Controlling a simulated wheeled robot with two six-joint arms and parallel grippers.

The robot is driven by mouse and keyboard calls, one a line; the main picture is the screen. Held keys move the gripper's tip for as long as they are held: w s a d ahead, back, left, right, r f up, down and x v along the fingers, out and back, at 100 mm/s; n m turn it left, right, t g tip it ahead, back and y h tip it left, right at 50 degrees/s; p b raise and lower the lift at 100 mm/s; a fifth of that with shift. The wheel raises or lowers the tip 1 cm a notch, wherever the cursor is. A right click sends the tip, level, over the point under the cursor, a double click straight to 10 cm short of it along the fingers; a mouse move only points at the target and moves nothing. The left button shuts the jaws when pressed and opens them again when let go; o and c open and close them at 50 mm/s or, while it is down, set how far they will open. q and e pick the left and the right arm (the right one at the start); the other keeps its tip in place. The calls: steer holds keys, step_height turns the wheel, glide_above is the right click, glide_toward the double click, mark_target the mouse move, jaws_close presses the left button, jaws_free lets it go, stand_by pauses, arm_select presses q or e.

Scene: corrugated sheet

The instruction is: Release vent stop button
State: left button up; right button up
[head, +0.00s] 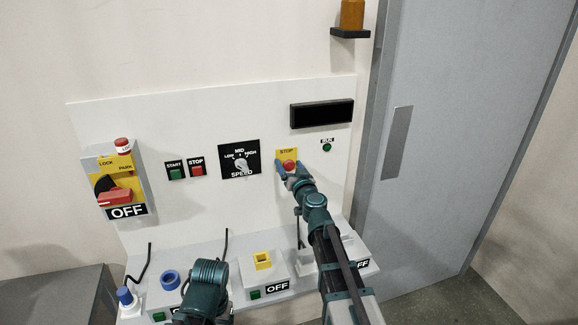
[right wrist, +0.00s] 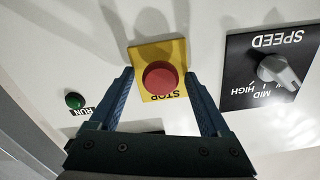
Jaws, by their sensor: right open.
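The red mushroom stop button (head: 289,166) sits on a yellow plate (head: 287,153) marked STOP, on the right half of the white panel. In the right wrist view the red button (right wrist: 160,79) shows upside down on its yellow plate (right wrist: 176,52). My right gripper (head: 290,168) is at the button, with one finger on each side. In the right wrist view my right gripper (right wrist: 158,90) is open, its blue fingers flanking the button with gaps visible. My left arm shows at the bottom, but its fingers are not visible.
A speed knob (head: 241,166) and a small green RUN lamp (head: 327,147) flank the stop button. START (head: 176,173) and STOP (head: 197,170) push buttons and a lock switch box (head: 122,180) are further left. A grey door (head: 455,130) stands at right.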

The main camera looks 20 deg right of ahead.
jaws_close()
steer(key=shift+s, duration=0.85)
steer(key=shift+w, duration=0.1)
jaws_free()
